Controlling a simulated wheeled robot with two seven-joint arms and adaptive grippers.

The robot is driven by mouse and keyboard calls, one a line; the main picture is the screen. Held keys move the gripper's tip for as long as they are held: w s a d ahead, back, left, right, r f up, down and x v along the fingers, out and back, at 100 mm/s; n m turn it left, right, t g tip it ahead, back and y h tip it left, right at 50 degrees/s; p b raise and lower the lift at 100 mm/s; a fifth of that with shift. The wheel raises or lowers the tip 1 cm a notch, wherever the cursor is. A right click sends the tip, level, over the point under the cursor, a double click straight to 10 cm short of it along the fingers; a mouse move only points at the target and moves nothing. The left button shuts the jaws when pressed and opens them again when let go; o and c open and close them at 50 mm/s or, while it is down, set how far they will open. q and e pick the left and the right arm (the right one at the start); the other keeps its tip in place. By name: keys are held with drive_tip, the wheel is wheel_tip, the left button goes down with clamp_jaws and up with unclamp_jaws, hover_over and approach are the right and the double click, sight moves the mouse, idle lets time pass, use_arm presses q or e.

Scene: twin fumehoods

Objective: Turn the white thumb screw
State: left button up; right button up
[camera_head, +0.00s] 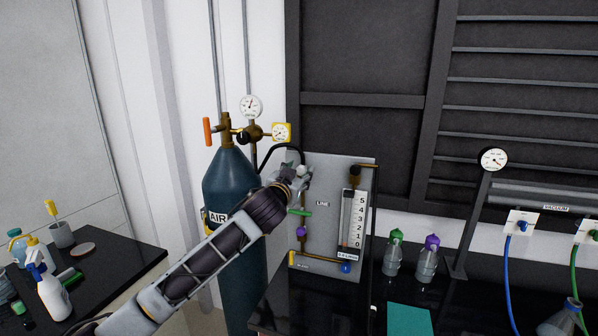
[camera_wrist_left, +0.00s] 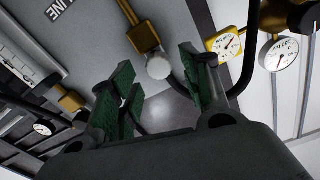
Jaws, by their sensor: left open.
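The white thumb screw (camera_wrist_left: 159,67) shows in the left wrist view as a round pale knob at the end of a brass fitting (camera_wrist_left: 142,36) on the grey panel. My left gripper (camera_head: 299,172) is at the upper left of the panel (camera_head: 327,178) in the head view. Its green-padded fingers are open, one on each side of the knob in the wrist view. A gap shows between the knob and each finger, and I cannot tell how far away it is in depth. In the head view the gripper covers the spot, so the knob cannot be made out. My right gripper is not in view.
A blue AIR cylinder (camera_head: 226,176) with gauges stands left of the panel, close to my left arm. A black hose (camera_head: 268,155) curves near the gripper. A flowmeter (camera_head: 352,220) is on the panel's right side. Bottles (camera_head: 393,256) stand right of it.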

use_arm(q)
drive_tip(key=shift+w+d, duration=0.2)
drive_tip(key=shift+w, duration=0.35)
drive_tip(key=c, duration=1)
drive_tip(key=shift+c, duration=0.2)
